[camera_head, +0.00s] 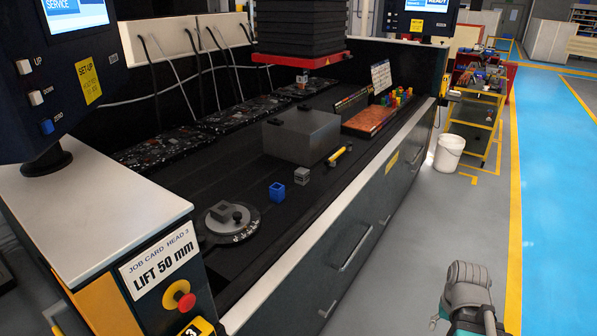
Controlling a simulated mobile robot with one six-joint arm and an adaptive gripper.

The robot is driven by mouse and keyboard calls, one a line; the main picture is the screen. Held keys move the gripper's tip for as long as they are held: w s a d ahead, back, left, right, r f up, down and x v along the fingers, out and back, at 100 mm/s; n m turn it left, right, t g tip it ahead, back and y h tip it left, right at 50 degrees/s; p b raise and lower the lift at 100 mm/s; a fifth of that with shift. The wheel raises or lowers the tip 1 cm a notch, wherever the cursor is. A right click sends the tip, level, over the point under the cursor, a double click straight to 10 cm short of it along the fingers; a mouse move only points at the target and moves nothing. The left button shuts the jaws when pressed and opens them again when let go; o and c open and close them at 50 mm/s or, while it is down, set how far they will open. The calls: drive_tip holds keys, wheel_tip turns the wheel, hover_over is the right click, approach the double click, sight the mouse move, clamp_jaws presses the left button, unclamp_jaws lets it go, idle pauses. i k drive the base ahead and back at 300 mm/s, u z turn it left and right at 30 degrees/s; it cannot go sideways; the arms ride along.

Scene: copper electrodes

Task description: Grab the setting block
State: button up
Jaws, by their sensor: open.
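No block carries a readable name, so I cannot tell which one is the setting block. A small grey block (302,176) stands on the dark bench top. A small blue block (277,192), apparently hollow on top, stands just to its left and nearer. A large dark grey block (303,136) lies behind them, with small dark pieces on top. A part of my arm (467,285) shows at the lower right, over the floor and well apart from the bench. My gripper's fingers are not in view.
A round plate (231,226) with grey parts lies at the near bench end. A yellow-and-black tool (340,155) lies by the front edge. A red-edged press head (300,60) hangs above.

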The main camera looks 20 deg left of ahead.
sight(301, 174)
drive_tip(key=u, duration=0.15)
drive_tip(key=i, duration=1.55)
drive_tip(key=u, duration=0.15)
